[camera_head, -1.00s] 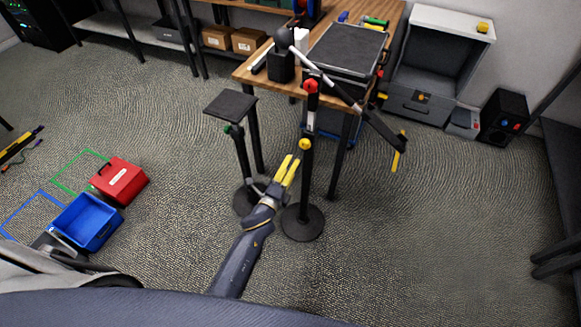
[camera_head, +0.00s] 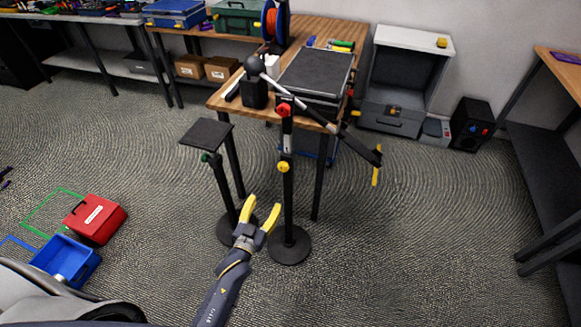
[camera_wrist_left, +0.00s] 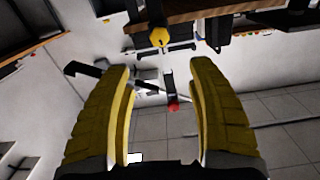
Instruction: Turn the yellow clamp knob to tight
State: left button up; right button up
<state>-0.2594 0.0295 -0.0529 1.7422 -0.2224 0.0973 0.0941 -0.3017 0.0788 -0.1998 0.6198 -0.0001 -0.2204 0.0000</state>
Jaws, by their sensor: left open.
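The yellow clamp knob (camera_head: 283,167) sits on the upright black pole of a stand (camera_head: 288,200) in front of the wooden table. A red knob (camera_head: 284,110) sits higher on the same stand, by the tilted boom. My left gripper (camera_head: 262,206), with yellow fingers, is open and empty, low and just left of the pole, below the yellow knob. In the left wrist view the yellow knob (camera_wrist_left: 159,37) shows beyond the spread fingers, near the top, with the red knob (camera_wrist_left: 173,107) between them. The knob's setting cannot be read. My right gripper is out of view.
A small black-topped stand (camera_head: 206,134) is close on the left. The wooden table (camera_head: 221,103) with a black case (camera_head: 316,72) is behind. A red box (camera_head: 95,219) and a blue bin (camera_head: 66,259) lie on the floor at left. Floor on the right is open.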

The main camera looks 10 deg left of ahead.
aim_at(282, 168)
pick_arm(q)
jog(key=w+n, duration=0.1)
jog(key=w, duration=0.5)
jog(key=w+d+n, duration=0.1)
jog(key=w, duration=0.4)
jog(key=w+n, duration=0.2)
jog(key=w, duration=0.4)
jog(key=shift+w+d+r, duration=0.2)
jog(key=shift+w, duration=0.1)
grip_shut()
dwell(0.4)
